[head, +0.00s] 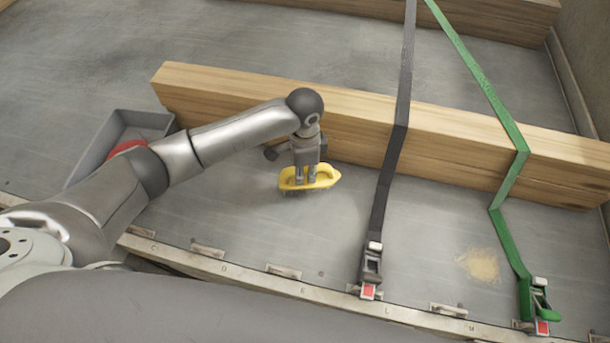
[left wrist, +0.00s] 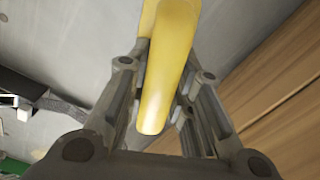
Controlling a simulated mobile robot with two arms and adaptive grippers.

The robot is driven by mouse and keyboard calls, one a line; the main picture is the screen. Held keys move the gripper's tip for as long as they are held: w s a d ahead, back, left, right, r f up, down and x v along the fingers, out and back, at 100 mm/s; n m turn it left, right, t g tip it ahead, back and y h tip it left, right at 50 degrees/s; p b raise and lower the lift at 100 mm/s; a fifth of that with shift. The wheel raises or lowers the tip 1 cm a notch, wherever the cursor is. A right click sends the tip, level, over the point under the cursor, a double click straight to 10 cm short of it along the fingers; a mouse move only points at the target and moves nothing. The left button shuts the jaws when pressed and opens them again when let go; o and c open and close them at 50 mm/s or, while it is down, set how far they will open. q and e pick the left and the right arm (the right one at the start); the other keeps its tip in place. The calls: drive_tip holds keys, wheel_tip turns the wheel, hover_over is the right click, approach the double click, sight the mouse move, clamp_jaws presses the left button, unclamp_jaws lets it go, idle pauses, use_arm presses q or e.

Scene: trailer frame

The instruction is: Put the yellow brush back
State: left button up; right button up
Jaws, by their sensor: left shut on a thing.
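The yellow brush (head: 325,177) has a looped handle and dark bristles facing down. In the head view it is just above or on the grey trailer floor, in front of the long wooden beam; I cannot tell whether the bristles touch the floor. My left gripper (head: 306,180) points down and is shut on its handle. In the left wrist view the yellow brush (left wrist: 168,75) runs between the two fingers of my left gripper (left wrist: 165,95). My right gripper is not in view.
A grey tray (head: 95,150) with something red (head: 128,147) stands at left, partly behind my arm. A black strap (head: 388,165) and a green strap (head: 505,185) cross the wooden beam (head: 440,140). Tan debris (head: 478,265) lies between them.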

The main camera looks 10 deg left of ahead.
sight(305, 177)
use_arm(q)
drive_tip(key=shift+w+f, duration=0.2)
drive_tip(key=shift+f, duration=0.1)
drive_tip(key=shift+f+p, duration=0.3)
drive_tip(key=shift+f, duration=1.15)
drive_tip(key=shift+f, duration=0.15)
drive_tip(key=o, duration=0.9)
wheel_tip(305, 177, up, 12)
drive_tip(key=shift+r+b, duration=0.2)
drive_tip(key=shift+b, duration=0.25)
